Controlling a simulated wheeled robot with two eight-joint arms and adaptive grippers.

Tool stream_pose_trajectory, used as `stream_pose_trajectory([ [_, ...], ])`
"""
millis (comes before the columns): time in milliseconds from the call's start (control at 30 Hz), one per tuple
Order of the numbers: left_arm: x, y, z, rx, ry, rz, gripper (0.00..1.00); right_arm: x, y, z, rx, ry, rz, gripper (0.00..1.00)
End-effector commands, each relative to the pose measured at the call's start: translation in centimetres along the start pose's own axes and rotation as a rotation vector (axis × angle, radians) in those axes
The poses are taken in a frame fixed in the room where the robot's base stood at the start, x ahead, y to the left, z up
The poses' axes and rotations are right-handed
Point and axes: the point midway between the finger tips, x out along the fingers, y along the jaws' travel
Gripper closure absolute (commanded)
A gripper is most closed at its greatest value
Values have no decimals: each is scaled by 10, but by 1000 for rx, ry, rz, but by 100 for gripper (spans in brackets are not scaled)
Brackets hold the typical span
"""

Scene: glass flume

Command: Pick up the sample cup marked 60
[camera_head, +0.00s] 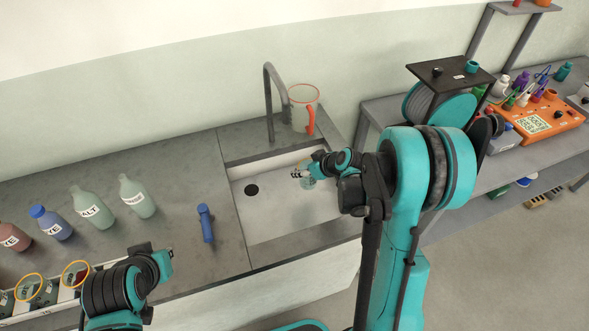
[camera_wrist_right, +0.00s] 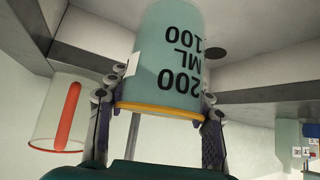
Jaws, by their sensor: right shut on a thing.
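My right gripper (camera_head: 298,174) is over the sink, shut on a pale green translucent cup (camera_head: 308,183). In the right wrist view, the two fingers of this gripper (camera_wrist_right: 160,125) press the cup (camera_wrist_right: 170,50) from both sides near its orange-yellow rim. Dark volume marks with 200, ML and 100 show on its wall, and a bit of white label shows at its left edge. No 60 can be read. More cups with yellow-orange rims, such as this one (camera_head: 75,272), stand at the lower left. My left gripper (camera_head: 168,260) is beside them, and its fingers are too small to judge.
The sink (camera_head: 280,215) has a dark drain (camera_head: 251,190) and a tall grey tap (camera_head: 268,100). A jug with a red handle (camera_head: 303,105) stands behind it. A blue tool (camera_head: 206,224) lies on the counter. Several bottles, including a green one (camera_head: 92,208), stand at the left.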

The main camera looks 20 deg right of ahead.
Motion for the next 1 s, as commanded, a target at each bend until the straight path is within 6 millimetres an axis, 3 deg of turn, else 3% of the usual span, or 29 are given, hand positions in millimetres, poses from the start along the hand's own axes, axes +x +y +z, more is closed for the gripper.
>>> stream_pose_trajectory([
  [500, -10, 0, -7, 0, 0, 0, 100, -34, 26, 2, 1, 0, 1, 82],
  [1000, -13, 0, -9, 0, 0, 0, 100, -45, 34, 4, 1, 0, 0, 82],
])
